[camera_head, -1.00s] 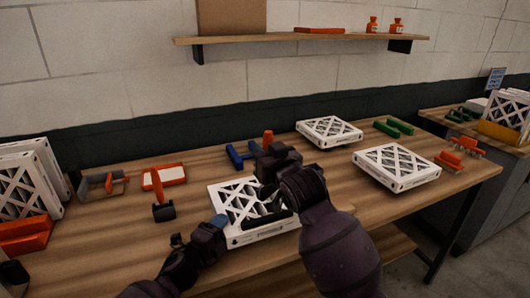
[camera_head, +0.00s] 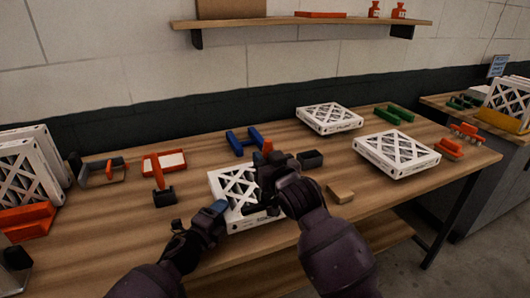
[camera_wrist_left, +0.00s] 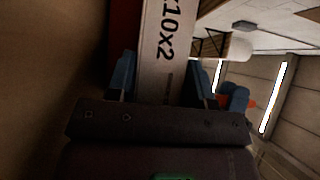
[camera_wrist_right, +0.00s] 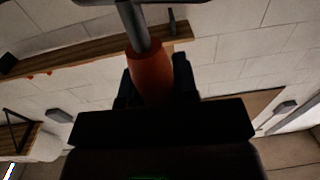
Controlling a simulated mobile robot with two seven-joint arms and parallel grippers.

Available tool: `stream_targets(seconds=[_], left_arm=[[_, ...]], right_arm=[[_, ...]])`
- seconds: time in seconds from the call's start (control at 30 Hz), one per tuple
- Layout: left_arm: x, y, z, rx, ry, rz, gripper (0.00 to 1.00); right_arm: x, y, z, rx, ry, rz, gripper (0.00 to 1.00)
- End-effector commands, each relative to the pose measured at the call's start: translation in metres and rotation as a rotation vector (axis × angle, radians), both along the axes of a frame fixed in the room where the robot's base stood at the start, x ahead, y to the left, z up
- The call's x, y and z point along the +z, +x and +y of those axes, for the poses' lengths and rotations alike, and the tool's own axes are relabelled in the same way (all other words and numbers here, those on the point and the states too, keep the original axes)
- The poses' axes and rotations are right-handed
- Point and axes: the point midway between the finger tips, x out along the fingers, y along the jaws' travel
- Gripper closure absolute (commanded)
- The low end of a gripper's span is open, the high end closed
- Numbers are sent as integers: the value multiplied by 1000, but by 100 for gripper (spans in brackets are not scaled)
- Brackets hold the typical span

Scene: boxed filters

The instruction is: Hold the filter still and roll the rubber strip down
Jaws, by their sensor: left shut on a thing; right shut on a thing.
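The white-framed filter (camera_head: 232,187) with a lattice face lies on the workbench in front of me. My left gripper (camera_head: 219,208) is shut on its near left edge; the left wrist view shows the printed white frame (camera_wrist_left: 163,50) between the fingers. My right gripper (camera_head: 268,172) is over the right part of the filter and hides much of it. It is shut on the orange handle of a roller (camera_wrist_right: 150,72) with a grey metal shaft. The roller's working end is out of view. A dark strip (camera_head: 262,210) shows near the filter's front edge, partly hidden; its contact with the roller cannot be told.
A wooden block (camera_head: 341,192) and a dark block (camera_head: 311,158) are right of the filter. Blue (camera_head: 240,141) and green (camera_head: 394,113) pieces lie behind. Two more filters (camera_head: 330,118) (camera_head: 397,153) lie to the right. An orange tray (camera_head: 164,161) stands left.

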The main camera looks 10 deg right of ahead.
Motion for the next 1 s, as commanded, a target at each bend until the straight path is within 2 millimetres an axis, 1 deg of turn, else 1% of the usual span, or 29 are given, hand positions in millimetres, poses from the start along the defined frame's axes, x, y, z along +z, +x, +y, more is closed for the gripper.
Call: stream_targets(seconds=[0.17,0.2,0.3,1.0], left_arm=[[0,0,0,0,0,0,78],[0,0,0,0,0,0,78],[0,0,0,0,0,0,78],[0,0,0,0,-1,-1,78]], right_arm=[[-18,0,0,0,-1,2,96],[-14,1,-3,0,-1,-3,96],[-18,3,-9,-1,-2,-1,96],[-17,13,-51,-2,-3,0,96]])
